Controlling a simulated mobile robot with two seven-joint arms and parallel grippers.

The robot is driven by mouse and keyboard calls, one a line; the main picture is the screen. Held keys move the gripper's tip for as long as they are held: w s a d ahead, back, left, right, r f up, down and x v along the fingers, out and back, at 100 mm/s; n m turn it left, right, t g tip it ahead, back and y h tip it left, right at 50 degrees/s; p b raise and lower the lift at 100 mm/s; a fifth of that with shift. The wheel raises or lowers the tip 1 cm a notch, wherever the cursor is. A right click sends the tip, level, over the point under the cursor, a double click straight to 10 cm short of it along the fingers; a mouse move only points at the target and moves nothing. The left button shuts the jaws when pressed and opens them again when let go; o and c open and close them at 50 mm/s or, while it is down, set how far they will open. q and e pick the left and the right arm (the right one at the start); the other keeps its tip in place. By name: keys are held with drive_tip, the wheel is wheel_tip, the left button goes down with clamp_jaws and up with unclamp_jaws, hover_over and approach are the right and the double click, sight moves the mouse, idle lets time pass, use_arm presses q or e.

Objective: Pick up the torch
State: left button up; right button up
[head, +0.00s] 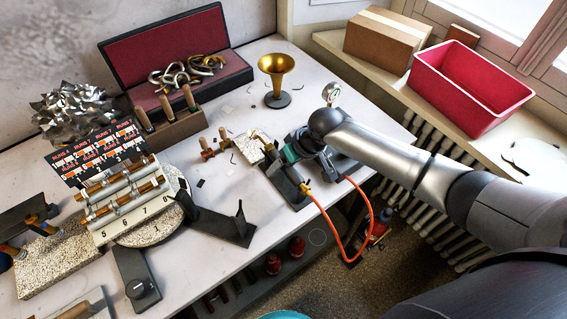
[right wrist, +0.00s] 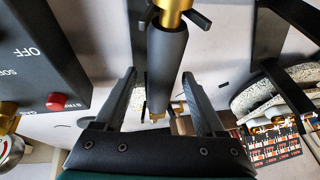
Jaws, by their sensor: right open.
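The torch has a dark grey handle (right wrist: 168,65) and a brass fitting. In the right wrist view it stands between the two fingers of my right gripper (right wrist: 159,76), with space on both sides. That gripper is open and does not grip it. In the head view my right gripper (head: 287,154) is over the table's right part, at the torch, and partly hides it. The torch's brass hose end (head: 304,187) joins an orange hose (head: 325,222) that hangs over the table edge. My left gripper is not in view.
A rack of tools (head: 170,120), an open red-lined case (head: 178,75) and a numbered turntable (head: 150,232) fill the left. A dark control box (right wrist: 40,60) with a red button is close beside the gripper.

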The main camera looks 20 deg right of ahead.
drive_tip(key=shift+f, duration=0.2)
idle(0.3)
clamp_jaws()
idle(0.4)
